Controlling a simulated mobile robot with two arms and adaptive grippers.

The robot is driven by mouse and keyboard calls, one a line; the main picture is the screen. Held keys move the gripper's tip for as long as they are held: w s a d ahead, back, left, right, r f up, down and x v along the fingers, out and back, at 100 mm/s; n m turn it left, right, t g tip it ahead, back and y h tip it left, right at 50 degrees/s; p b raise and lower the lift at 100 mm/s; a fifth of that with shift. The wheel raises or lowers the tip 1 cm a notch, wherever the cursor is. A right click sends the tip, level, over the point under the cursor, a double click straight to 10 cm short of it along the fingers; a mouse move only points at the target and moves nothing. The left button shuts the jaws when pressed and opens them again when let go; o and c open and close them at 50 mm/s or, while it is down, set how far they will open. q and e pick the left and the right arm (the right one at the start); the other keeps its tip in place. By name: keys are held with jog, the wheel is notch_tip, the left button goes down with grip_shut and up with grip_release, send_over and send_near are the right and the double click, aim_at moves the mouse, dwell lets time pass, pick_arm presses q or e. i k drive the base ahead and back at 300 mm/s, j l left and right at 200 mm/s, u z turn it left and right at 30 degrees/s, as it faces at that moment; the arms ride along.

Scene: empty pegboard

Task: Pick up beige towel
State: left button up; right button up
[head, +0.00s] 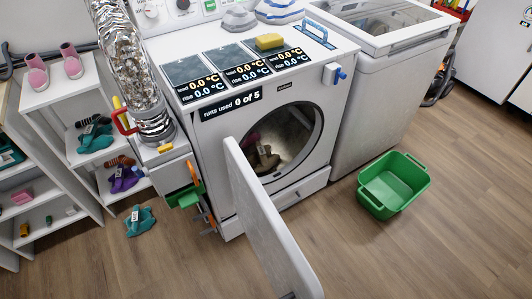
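A crumpled beige-brown cloth (266,160), which looks like the beige towel, lies inside the drum of the white front-loading machine (312,150). A darker, pinkish item shows beside it at the left, partly in shadow. The round drum opening is uncovered. A white door panel (262,215) stands swung out toward me and hides the lower left of the machine front. Neither of my grippers is in view.
A green basket (394,185) stands on the wooden floor at the right. A silver duct (137,70) and shelves (60,125) stand at left. A teal cloth (140,220) lies on the floor.

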aim_at(261, 161)
jog(key=i+l, duration=0.1)
jog(key=l, duration=1.15)
jog(key=i+l, duration=0.15)
jog(key=l, duration=0.5)
jog(key=i+l, duration=0.35)
jog(key=i, duration=0.2)
